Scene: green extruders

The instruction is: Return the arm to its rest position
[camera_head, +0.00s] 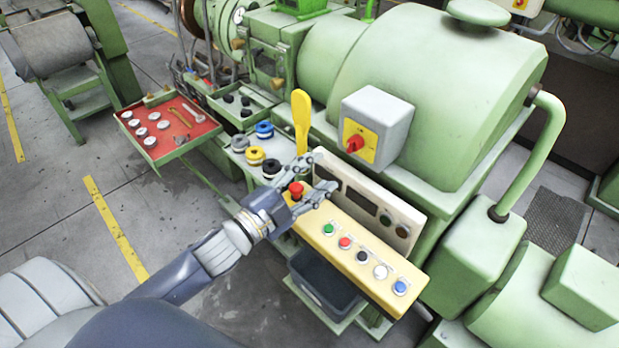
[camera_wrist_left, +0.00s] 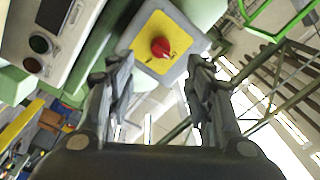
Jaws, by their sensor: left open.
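My left arm reaches in from the left in the head view, and its gripper (camera_head: 322,176) is open and empty over the left end of the yellow control panel (camera_head: 325,238). A red mushroom button (camera_head: 296,188) shows right beside its fingers. In the left wrist view the two fingers of the gripper (camera_wrist_left: 160,88) stand apart. Between and beyond them is the red rotary switch (camera_wrist_left: 161,47) on a yellow plate. In the head view this switch (camera_head: 355,143) sits on a grey box (camera_head: 384,112) behind the gripper. My right gripper is not in view.
The panel carries several coloured buttons (camera_head: 345,242). A yellow paddle-shaped lever (camera_head: 301,115) stands close behind the gripper. A red tray (camera_head: 168,128) with small parts is at the left. A dark bin (camera_head: 322,282) sits below the panel. Open floor (camera_head: 60,215) lies at the left.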

